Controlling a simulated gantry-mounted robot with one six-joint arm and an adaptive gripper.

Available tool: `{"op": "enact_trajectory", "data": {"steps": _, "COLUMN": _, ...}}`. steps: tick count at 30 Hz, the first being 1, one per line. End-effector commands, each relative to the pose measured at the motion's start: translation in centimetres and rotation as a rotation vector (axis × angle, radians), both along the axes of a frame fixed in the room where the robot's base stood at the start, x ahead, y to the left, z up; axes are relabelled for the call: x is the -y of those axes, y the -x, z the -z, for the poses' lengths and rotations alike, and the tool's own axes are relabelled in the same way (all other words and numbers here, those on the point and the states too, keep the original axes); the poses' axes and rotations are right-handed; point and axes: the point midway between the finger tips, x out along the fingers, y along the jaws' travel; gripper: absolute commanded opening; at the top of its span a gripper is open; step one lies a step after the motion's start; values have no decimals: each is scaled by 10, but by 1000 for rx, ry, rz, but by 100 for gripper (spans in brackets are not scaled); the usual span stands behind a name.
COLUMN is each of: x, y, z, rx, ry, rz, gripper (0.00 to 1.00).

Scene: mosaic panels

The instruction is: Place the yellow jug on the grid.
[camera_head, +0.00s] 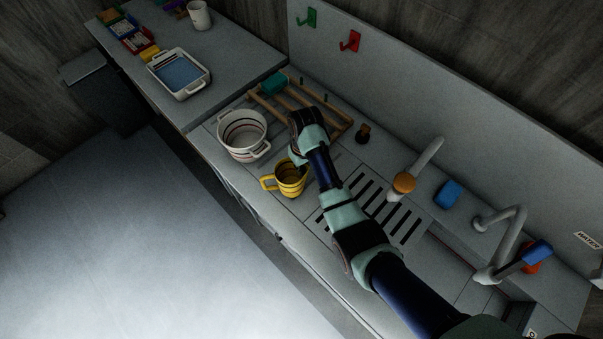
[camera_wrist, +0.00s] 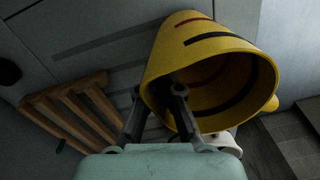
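The yellow jug (camera_head: 293,187) has dark stripes and a handle on its left in the head view. It appears upright on the counter, left of the slotted drain grid (camera_head: 345,190). My gripper (camera_head: 297,158) is at the jug's far rim. In the wrist view the jug (camera_wrist: 215,55) shows its open mouth towards me. My gripper (camera_wrist: 156,90) has its fingers apart there, one in front of the mouth and the other just outside the rim. A gap shows between the fingertips; whether either touches the wall is unclear.
A white striped pot (camera_head: 240,148) stands left of the jug. A wooden rack (camera_head: 335,124) lies behind my gripper and also shows in the wrist view (camera_wrist: 50,105).

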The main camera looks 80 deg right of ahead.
Motion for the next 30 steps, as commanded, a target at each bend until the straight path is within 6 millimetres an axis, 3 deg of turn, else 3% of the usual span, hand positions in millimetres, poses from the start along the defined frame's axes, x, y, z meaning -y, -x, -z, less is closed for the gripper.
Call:
{"op": "enact_trajectory", "data": {"steps": 6, "x": -1, "y": 1, "z": 32, "rx": -2, "ry": -4, "rz": 0, "gripper": 0}}
{"op": "enact_trajectory", "data": {"steps": 17, "x": -1, "y": 0, "z": 39, "rx": -1, "ry": -1, "rz": 0, "gripper": 0}}
{"op": "enact_trajectory", "data": {"steps": 22, "x": -1, "y": 0, "z": 38, "rx": -1, "ry": -1, "rz": 0, "gripper": 30}}
{"op": "enact_trajectory", "data": {"steps": 30, "x": -1, "y": 0, "z": 38, "rx": -1, "ry": -1, "rz": 0, "gripper": 31}}
